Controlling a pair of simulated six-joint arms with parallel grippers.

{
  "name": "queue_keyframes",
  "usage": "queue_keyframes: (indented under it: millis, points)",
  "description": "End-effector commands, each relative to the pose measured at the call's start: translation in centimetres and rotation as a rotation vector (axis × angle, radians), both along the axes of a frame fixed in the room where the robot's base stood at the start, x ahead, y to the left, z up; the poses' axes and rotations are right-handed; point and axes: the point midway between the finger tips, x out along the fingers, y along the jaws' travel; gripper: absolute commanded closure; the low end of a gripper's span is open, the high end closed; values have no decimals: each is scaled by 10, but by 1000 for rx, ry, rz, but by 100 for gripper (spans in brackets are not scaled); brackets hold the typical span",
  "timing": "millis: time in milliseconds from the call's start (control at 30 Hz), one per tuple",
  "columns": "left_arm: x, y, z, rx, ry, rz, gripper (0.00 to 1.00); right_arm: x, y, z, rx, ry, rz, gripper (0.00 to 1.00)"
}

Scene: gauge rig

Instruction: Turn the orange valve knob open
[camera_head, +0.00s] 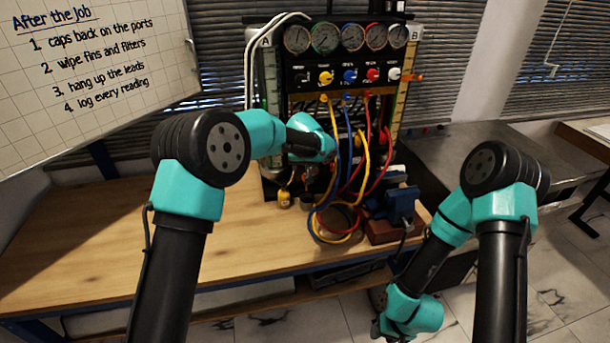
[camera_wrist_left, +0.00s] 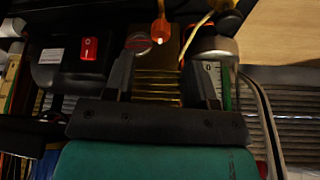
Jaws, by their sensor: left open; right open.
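An orange knob-like handle (camera_head: 415,77) sticks out at the right side of the gauge rig, beside the scaled column marked B. My left gripper (camera_wrist_left: 160,72) is open, its two dark fingers wide apart with a brass block (camera_wrist_left: 158,88) showing between them. In the head view its wrist covers the lower left front of the rig and hides the fingers. An orange piece (camera_wrist_left: 160,28) with a bright tip shows just beyond the fingers in the left wrist view; I cannot tell whether it is the same handle. My right wrist is low at the bottom edge, its jaws out of frame.
Yellow, blue and red hoses (camera_head: 345,165) hang in loops in front of the rig. A blue vise (camera_head: 402,204) stands to their right. A small yellow item (camera_head: 284,198) stands near the rig's base. The left part of the wooden bench (camera_head: 100,245) is clear.

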Motion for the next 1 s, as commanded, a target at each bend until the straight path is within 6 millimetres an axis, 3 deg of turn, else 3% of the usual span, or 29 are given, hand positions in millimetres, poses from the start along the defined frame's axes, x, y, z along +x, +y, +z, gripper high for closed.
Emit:
queue_keyframes:
  millis: [333,767,1000]
  points:
    - [20,-1,-49,1,1,1,49,0,0,0,0,0,0,57]
    - [24,-1,-58,1,0,0,49,0,0,0,0,0,0,57]
    - [24,-1,-58,1,0,0,71,0,0,0,0,0,0,57]
